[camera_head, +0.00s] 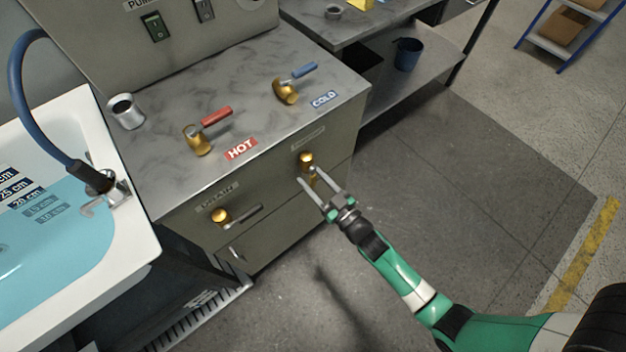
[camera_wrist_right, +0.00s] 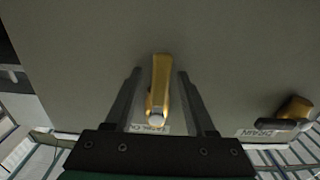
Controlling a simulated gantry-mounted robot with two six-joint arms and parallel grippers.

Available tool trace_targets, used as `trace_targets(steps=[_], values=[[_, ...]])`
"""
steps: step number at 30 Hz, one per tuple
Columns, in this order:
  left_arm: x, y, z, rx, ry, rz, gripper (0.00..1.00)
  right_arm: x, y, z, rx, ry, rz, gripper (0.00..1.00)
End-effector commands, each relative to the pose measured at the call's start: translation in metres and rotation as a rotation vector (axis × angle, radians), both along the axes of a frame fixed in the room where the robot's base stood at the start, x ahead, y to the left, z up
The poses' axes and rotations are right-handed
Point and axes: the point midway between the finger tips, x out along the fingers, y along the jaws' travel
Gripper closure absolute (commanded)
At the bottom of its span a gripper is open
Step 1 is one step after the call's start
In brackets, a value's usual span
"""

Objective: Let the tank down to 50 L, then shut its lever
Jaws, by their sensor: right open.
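A brass valve (camera_head: 306,159) sits on the cabinet's front face, under a small label that I cannot read. Its lever is hard to make out in the head view. My right gripper (camera_head: 312,177) is open right in front of this valve. In the right wrist view the brass valve (camera_wrist_right: 160,85) lies between the two spread fingers, with visible gaps on both sides. A second brass valve (camera_head: 220,215), labelled DRAIN, is lower left, with its grey lever sideways. It also shows in the right wrist view (camera_wrist_right: 295,108). No litre scale is visible. My left gripper is out of view.
The cabinet top carries a red HOT lever (camera_head: 216,116), a blue COLD lever (camera_head: 298,74) and a metal cup (camera_head: 126,111). A white tub (camera_head: 138,235) with water, a cm scale and a blue hose stands left. Floor (camera_head: 420,170) right of the cabinet is clear.

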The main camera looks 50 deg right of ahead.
Motion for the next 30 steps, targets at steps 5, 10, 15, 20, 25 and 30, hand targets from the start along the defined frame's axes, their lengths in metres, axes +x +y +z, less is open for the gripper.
trace_targets(steps=[5,10,15,20,25,30], values=[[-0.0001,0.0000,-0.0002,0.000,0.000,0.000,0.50,0.0023,-0.0001,0.0002,0.000,0.001,0.000,0.45],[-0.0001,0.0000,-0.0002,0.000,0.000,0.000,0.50,0.0021,-0.0001,0.0003,-0.001,0.000,0.000,0.59],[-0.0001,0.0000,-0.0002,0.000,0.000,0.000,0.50,0.0020,-0.0001,0.0003,-0.001,0.000,0.000,0.90],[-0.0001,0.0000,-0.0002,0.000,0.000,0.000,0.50,0.0019,-0.0001,0.0004,-0.001,0.000,0.000,1.00],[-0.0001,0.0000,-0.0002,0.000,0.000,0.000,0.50,0.0019,-0.0001,0.0004,0.000,0.000,0.000,1.00],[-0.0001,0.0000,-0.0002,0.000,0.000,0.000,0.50,0.0019,-0.0001,0.0004,0.000,-0.001,0.001,1.00]])
